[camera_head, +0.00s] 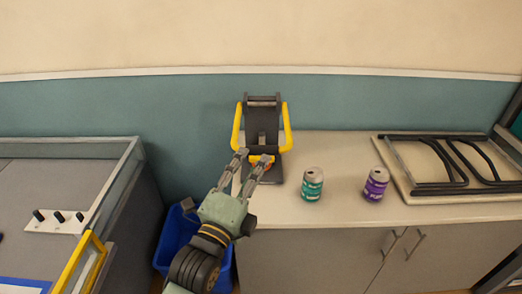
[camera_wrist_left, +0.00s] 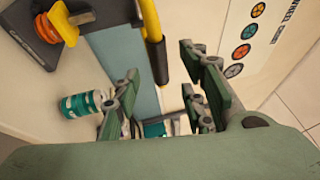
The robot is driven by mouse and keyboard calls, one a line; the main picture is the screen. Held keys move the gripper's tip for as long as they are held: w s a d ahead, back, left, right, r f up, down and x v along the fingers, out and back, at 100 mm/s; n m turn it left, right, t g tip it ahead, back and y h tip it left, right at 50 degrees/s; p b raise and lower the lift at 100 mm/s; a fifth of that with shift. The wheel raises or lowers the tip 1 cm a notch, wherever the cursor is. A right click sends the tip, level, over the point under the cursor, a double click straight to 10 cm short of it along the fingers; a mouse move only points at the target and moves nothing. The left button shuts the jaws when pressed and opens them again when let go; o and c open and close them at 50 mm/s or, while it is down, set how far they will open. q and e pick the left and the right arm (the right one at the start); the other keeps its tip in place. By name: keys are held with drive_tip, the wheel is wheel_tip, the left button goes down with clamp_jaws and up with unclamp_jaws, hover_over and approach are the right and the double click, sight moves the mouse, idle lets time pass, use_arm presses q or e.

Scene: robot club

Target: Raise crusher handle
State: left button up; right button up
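The can crusher (camera_head: 263,128) stands upright at the back left end of the counter, dark with a yellow handle (camera_head: 287,130) along both sides. My left gripper (camera_head: 254,157) is in front of the crusher's lower part, its two fingers apart. In the left wrist view, the handle (camera_wrist_left: 149,18), yellow with a black section, runs in the gap between the spread fingers of my left gripper (camera_wrist_left: 162,80). I cannot tell whether any finger touches it. The crusher's dark base (camera_wrist_left: 85,15) with an orange round part shows at upper left. My right gripper is not in view.
A teal can (camera_head: 312,185) and a purple can (camera_head: 375,185) stand on the counter (camera_head: 340,150) right of the crusher. A black metal frame (camera_head: 430,188) lies farther right. A blue bin (camera_head: 176,235) is below, left of the cabinet. A glass-edged table (camera_head: 70,170) is at left.

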sight(259, 154)
use_arm(q)
drive_tip(key=x, duration=0.6)
drive_tip(key=shift+w+d+p, duration=0.1)
drive_tip(key=shift+w+p, duration=0.15)
drive_tip(key=shift+p, duration=0.1)
clamp_jaws()
